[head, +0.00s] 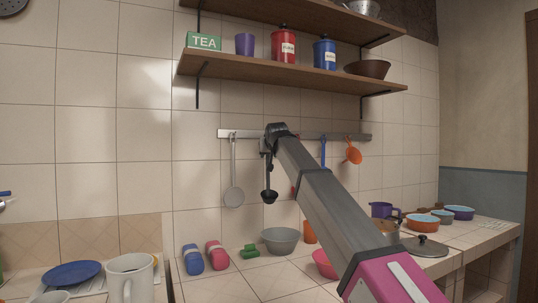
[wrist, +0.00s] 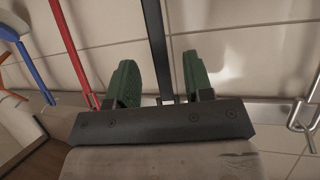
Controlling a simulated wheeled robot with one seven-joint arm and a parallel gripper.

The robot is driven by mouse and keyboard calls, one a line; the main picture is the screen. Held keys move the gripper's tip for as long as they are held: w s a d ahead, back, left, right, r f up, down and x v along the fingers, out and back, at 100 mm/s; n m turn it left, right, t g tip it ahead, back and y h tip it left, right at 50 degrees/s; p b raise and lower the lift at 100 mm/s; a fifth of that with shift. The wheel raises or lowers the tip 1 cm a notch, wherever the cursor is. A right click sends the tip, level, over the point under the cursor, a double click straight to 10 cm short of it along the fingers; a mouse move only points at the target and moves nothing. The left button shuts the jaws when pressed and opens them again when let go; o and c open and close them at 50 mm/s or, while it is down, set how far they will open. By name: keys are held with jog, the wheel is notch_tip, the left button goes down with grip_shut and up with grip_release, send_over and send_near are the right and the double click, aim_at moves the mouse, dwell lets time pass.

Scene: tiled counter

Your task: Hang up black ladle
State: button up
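The black ladle (head: 269,190) hangs upright, bowl down, in front of the tiled wall below the metal rail (head: 350,136). Its dark handle (wrist: 157,45) runs between the two green fingers of my gripper (wrist: 162,85) in the wrist view. A gap shows on each side of the handle, so the fingers are open around it and not clamped. In the head view my gripper (head: 268,147) is at rail height, partly hidden by my wrist. The top of the ladle and its hook are hidden, so I cannot tell how it sits on the rail.
A grey ladle (head: 233,190) hangs to the left; a blue-handled utensil (head: 323,150) and an orange funnel (head: 352,154) hang to the right. A red handle (wrist: 70,45) is beside my fingers. A shelf (head: 290,72) is above; a grey bowl (head: 281,240) stands on the counter below.

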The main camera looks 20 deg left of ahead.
jog(key=shift+s, duration=0.1)
jog(key=v, duration=1)
jog(key=shift+s+d+r, duration=0.15)
jog(key=shift+s+d, duration=1.4)
jog(key=shift+d, duration=0.15)
grip_shut()
jog(key=shift+w, duration=0.15)
dwell(0.7)
jog(key=w+r+x, duration=0.1)
jog(key=x, duration=0.9)
jog(key=shift+d, duration=0.45)
